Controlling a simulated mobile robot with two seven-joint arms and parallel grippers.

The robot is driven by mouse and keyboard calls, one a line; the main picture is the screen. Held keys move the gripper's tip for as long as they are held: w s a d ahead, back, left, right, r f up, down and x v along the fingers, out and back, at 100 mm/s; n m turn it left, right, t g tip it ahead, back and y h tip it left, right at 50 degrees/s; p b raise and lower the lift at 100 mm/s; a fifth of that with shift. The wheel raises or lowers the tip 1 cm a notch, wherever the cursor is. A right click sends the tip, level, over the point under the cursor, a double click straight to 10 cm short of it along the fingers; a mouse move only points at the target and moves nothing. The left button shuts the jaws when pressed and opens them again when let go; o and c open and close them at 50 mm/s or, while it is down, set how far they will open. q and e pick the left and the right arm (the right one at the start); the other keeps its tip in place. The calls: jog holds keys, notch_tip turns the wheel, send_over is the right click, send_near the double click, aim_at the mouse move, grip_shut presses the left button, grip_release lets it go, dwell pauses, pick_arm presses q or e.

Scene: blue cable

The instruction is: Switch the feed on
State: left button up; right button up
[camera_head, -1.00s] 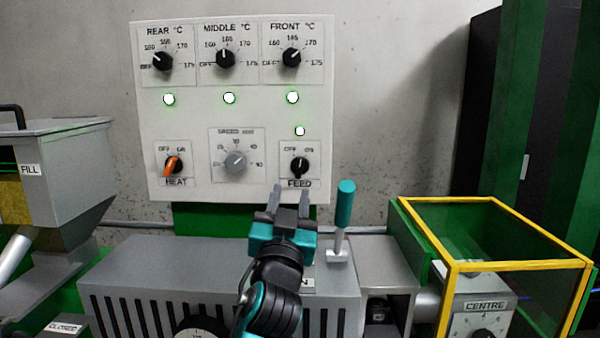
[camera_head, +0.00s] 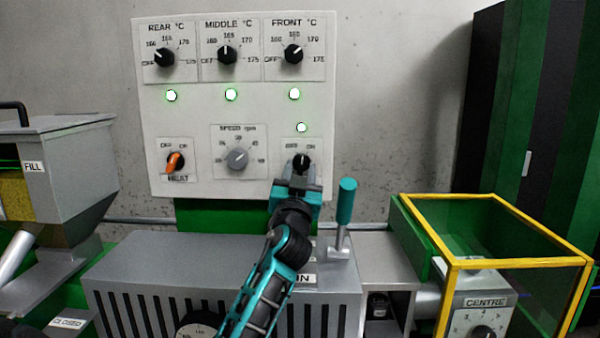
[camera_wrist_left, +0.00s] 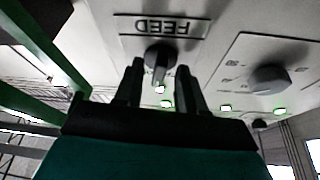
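The FEED knob (camera_head: 302,160) is a black rotary switch at the lower right of the white control panel, with OFF and ON marked above it. It also shows in the left wrist view (camera_wrist_left: 159,57), its grip ridge roughly upright in that picture. My left gripper (camera_head: 301,171) is in front of it, pointing at the panel. In the left wrist view the gripper (camera_wrist_left: 160,70) is open, one finger on each side of the knob's ridge, with gaps showing. I cannot tell the exact depth. The gripper hides the FEED label in the head view. My right gripper is not in view.
The orange HEAT switch (camera_head: 176,162) and grey speed knob (camera_head: 237,158) are left of the FEED knob. A teal-handled lever (camera_head: 346,203) stands close to the right of my left arm. Below is a grey slotted housing (camera_head: 150,262); a yellow-framed guard (camera_head: 447,262) stands right.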

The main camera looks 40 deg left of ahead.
pick_arm(q)
jog(key=shift+w, duration=0.1)
grip_shut()
dwell(0.3)
jog(key=m+p, duration=0.1)
jog(key=m+h+p, duration=0.1)
jog(key=m+p, duration=0.1)
jog(key=shift+a+r+t, duration=0.15)
jog(key=shift+r+t, duration=0.15)
jog(key=m+h+p, duration=0.1)
jog(key=m, duration=0.1)
jog(key=shift+m+h+p, duration=0.3)
jog(key=shift+f+m, duration=0.2)
jog(key=shift+m, duration=0.2)
grip_release()
